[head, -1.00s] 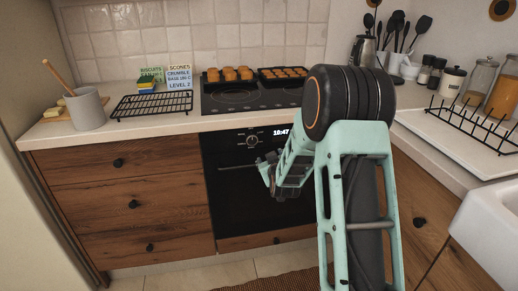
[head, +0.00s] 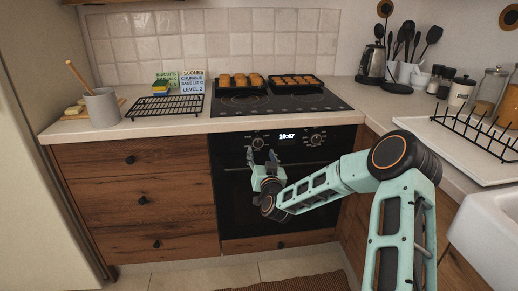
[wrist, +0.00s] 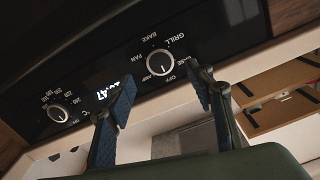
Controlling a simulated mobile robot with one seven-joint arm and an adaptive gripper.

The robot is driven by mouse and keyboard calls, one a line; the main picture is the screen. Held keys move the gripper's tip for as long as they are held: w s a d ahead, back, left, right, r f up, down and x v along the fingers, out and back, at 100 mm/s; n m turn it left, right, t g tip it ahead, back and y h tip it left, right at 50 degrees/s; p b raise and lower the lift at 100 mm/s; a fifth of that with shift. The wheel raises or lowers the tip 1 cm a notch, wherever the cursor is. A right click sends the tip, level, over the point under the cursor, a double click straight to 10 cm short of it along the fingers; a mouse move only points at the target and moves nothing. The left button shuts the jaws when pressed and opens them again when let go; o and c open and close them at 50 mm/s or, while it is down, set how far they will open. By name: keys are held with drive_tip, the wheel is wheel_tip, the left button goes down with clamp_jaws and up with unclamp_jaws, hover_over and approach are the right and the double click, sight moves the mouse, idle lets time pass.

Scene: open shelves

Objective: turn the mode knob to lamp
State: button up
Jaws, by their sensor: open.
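The mode knob (head: 258,143) is the left dial on the black oven panel. In the wrist view, which is upside down, it is a round, pale-rimmed dial (wrist: 160,62) ringed by labels such as BAKE, GRILL, FAN and OFF. A finger partly covers the labels, and I cannot read its pointer surely. My gripper (head: 262,156) is just below and in front of this knob. In the wrist view my two dark fingertips (wrist: 163,83) are spread apart with nothing between them. The knob lies beyond the gap, apart from the fingers.
A second knob (head: 317,139) sits right of the clock display (head: 287,136). The oven door handle (head: 235,169) runs below the panel. Two trays of baked goods (head: 239,80) stand on the hob above.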

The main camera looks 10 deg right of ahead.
sight(258, 144)
drive_tip(key=shift+w+b, duration=0.4)
drive_tip(key=shift+w, duration=2.8)
drive_tip(key=c, duration=1.2)
